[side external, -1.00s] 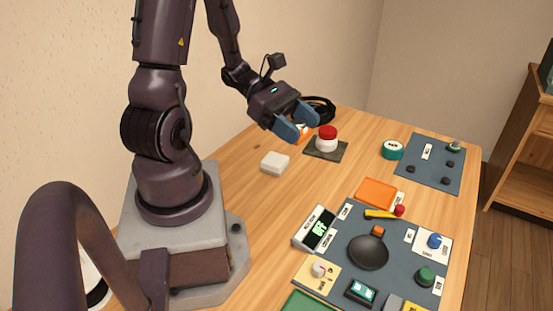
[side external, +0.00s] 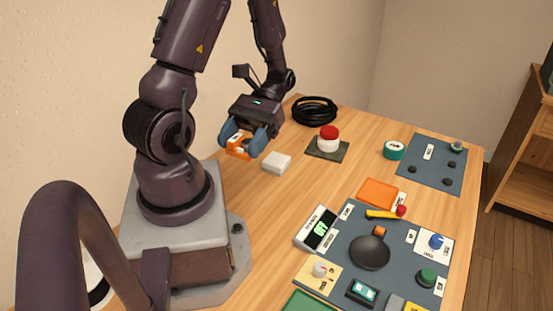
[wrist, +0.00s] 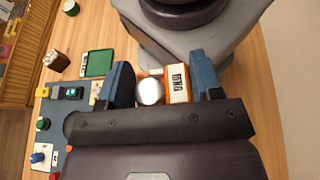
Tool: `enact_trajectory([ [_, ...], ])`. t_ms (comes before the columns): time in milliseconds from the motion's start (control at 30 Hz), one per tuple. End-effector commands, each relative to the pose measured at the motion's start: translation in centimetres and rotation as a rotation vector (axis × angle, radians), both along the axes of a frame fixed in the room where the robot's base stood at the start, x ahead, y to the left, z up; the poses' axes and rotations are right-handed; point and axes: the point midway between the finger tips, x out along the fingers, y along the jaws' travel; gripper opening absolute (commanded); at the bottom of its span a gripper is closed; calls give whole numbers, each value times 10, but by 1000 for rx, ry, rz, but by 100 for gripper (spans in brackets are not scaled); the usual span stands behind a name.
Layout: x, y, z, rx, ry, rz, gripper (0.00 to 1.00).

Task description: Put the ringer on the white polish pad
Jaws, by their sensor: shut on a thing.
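The ringer (side external: 237,151) is an orange block with a white part, held between the blue fingers of my gripper (side external: 245,142). In the wrist view the ringer (wrist: 178,84) shows a label with dark letters and a white rounded part beside it, between the two fingers. My gripper is shut on it, above the table near my base. The white polish pad (side external: 277,162) is a small white block lying on the wood, just right of my gripper in the side view. Its top is bare. I cannot make the pad out surely in the wrist view.
A red-capped white button (side external: 328,140) on a dark plate stands right of the pad. A teal roll (side external: 393,150) and a grey mat (side external: 400,245) with several devices lie to the right. Bare wood surrounds the pad.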

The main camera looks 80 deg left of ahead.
Motion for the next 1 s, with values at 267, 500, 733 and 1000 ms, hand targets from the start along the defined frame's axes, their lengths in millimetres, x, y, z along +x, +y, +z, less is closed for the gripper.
enact_trajectory([
  [267,-14,68,2,1,-1,-765,30],
  [500,19,129,19,3,-4,-1376,30],
  [733,62,159,37,3,-3,-1762,30],
  [1000,105,173,50,0,-1,-2056,30],
])
